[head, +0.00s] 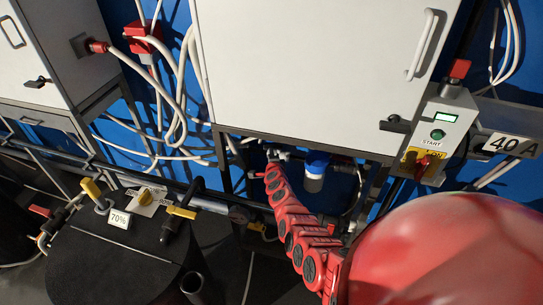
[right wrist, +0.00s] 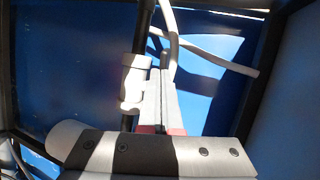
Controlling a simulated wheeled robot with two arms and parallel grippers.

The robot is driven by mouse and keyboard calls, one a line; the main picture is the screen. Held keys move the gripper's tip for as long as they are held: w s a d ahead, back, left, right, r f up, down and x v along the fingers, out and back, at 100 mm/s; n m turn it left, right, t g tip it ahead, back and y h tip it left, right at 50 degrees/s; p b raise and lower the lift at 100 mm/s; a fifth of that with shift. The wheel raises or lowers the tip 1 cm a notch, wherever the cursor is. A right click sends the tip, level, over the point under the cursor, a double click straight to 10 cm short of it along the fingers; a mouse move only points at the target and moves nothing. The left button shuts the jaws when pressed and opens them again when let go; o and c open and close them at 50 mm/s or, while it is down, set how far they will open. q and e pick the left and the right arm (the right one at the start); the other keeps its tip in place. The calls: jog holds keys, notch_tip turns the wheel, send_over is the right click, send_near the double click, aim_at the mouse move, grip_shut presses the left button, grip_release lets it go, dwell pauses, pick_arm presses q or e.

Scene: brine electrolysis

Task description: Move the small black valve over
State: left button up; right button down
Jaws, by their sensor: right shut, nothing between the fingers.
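My right gripper (head: 272,154) is under the front edge of the big white cabinet (head: 310,60), at the end of my red arm. In the right wrist view its fingers (right wrist: 158,88) are shut with nothing between them. A pale cylindrical fitting (right wrist: 132,84) on a dark upright pipe stands just left of the fingers; I cannot tell if they touch. I cannot pick out the small black valve for sure near the gripper. A black handle (head: 196,187) stands on the pipework left of my arm. My left gripper is not in view.
A blue-capped filter (head: 315,170) hangs right of the gripper. White hoses (head: 170,85) loop left of the cabinet. A START control box (head: 438,130) stands at right.

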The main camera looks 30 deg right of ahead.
jog(key=shift+w+a+m+g+h+b, duration=0.25)
jog(key=shift+w+m+g+h+b, duration=0.25)
jog(key=shift+w+m+h+b, duration=0.45)
jog(key=shift+w, duration=0.2)
